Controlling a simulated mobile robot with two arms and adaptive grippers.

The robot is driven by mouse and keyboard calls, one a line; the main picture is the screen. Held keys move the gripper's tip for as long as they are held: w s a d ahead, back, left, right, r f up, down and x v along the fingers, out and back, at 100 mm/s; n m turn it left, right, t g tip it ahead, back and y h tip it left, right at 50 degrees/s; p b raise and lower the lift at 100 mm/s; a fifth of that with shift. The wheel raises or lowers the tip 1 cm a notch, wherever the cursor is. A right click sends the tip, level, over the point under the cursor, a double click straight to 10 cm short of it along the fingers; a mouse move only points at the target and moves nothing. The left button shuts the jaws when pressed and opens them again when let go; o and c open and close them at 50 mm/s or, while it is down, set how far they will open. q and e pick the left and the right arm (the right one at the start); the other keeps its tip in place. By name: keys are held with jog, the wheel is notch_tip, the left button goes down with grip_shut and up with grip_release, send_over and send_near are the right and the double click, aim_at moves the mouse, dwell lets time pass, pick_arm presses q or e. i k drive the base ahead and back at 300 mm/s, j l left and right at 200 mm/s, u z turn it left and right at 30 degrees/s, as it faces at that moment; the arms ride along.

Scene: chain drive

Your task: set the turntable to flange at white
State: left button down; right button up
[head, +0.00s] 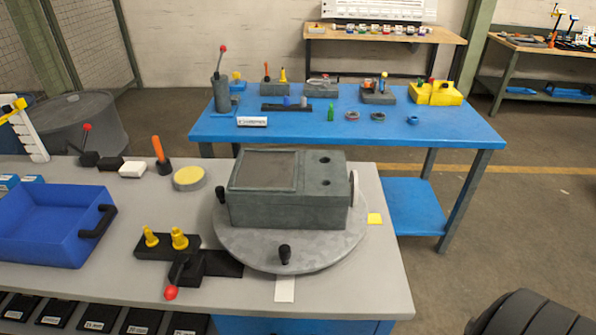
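The turntable (240,252) is a round grey plate on the near grey bench. It carries a grey box-shaped housing (290,209) with a recessed top panel and two dark holes. Black knobs stand at the plate's rim, one at the front (285,252) and one at the left (221,196). A thin pale disc, which looks like the flange (352,188), shows edge-on at the housing's right end, on the side of the yellow marker (375,219). The white marker (285,289) lies on the bench at the plate's front. Neither gripper is in view.
Left of the turntable stand a black block with yellow pegs (179,239) and a red-tipped lever (171,292). A blue bin (48,228) is farther left. A round yellow-topped piece (189,178) sits behind. A blue table (330,126) with parts stands beyond.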

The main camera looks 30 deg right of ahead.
aim_at(283, 211)
jog(key=i+j+z, duration=0.1)
jog(key=z, duration=0.3)
jog(key=j+z, duration=0.4)
jog(key=i+l, duration=0.05)
jog(key=l, duration=0.05)
